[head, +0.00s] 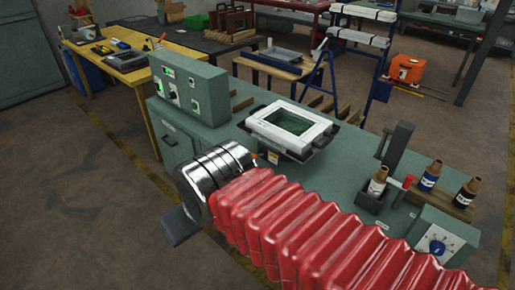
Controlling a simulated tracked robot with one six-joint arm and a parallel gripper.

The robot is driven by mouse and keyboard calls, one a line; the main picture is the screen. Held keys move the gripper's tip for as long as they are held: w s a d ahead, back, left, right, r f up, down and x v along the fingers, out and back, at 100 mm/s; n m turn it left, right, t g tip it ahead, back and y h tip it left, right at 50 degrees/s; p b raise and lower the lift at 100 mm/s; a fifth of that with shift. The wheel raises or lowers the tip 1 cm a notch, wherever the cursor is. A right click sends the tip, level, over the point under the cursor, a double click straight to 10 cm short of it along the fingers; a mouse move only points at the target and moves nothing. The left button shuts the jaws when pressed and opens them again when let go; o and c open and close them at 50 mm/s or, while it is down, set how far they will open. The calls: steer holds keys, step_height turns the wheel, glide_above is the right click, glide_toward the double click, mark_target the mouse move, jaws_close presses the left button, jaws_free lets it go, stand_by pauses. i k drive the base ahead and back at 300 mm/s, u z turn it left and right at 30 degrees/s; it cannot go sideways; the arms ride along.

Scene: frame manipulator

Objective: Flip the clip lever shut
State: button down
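A white frame (256,124) around a dark green panel sits on a stand on the green workbench, in the middle of the head view. A small orange-tipped part (254,156) and a small yellowish tag (273,157) show at its near side. I cannot tell whether either is the clip lever, or how the lever stands. My red-sleeved arm reaches in from the lower right and ends in a shiny metal wrist left of and nearer than the frame. One dark grey part of my gripper (181,226) shows below the wrist, in front of the bench. The fingertips are not clear.
A grey-green control box (188,88) stands at the bench's left end. On the right are several bottles (429,176), a dark upright block (397,147) and a box with a blue knob (437,243). Open floor lies to the left.

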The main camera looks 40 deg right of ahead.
mark_target(255, 156)
steer(key=z, duration=0.4)
steer(key=i, duration=0.95)
steer(key=z, duration=0.05)
